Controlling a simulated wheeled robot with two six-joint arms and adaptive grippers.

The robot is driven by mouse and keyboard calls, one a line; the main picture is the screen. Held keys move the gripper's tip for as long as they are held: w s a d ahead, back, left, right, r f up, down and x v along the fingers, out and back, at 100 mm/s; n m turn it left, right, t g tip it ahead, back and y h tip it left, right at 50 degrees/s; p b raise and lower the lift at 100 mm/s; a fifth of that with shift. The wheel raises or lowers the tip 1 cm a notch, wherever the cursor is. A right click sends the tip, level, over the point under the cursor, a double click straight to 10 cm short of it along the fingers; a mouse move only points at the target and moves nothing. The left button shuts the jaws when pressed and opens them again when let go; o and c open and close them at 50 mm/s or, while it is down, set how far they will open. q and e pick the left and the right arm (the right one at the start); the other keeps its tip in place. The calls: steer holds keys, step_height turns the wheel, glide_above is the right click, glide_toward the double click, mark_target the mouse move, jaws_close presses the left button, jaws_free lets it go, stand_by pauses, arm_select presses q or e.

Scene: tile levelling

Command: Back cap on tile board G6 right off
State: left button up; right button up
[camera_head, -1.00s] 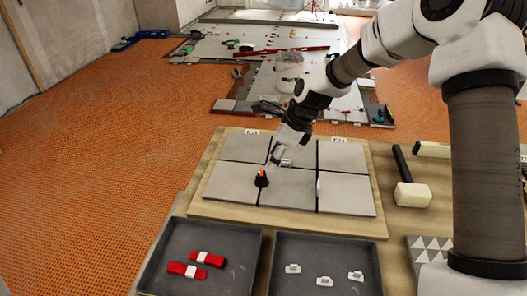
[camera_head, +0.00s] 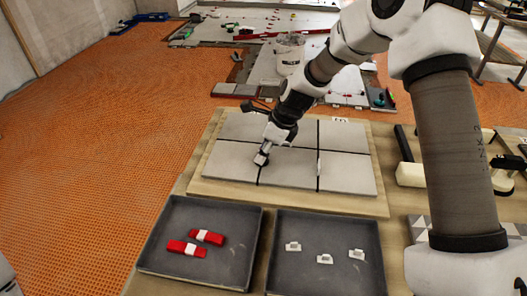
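The tile board (camera_head: 300,200) is a wooden base bearing several grey tiles with dark joints between them. My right gripper (camera_head: 262,160) points down at the joint on the left-middle of the tiles, low over the surface. The dark cap with the orange tip that stood at this joint earlier is not clearly visible now; the gripper covers that spot. Whether the fingers are shut on it cannot be told. A thin white clip (camera_head: 319,166) stands upright in the right-hand joint. My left gripper is not in view.
A dark tray (camera_head: 160,262) holds red-and-white pieces at the front left. A second dark tray (camera_head: 297,270) holds small white clips. A mallet (camera_head: 410,175) lies right of the board. A white bucket (camera_head: 290,58) stands behind on the partly tiled floor.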

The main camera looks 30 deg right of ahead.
jaws_close()
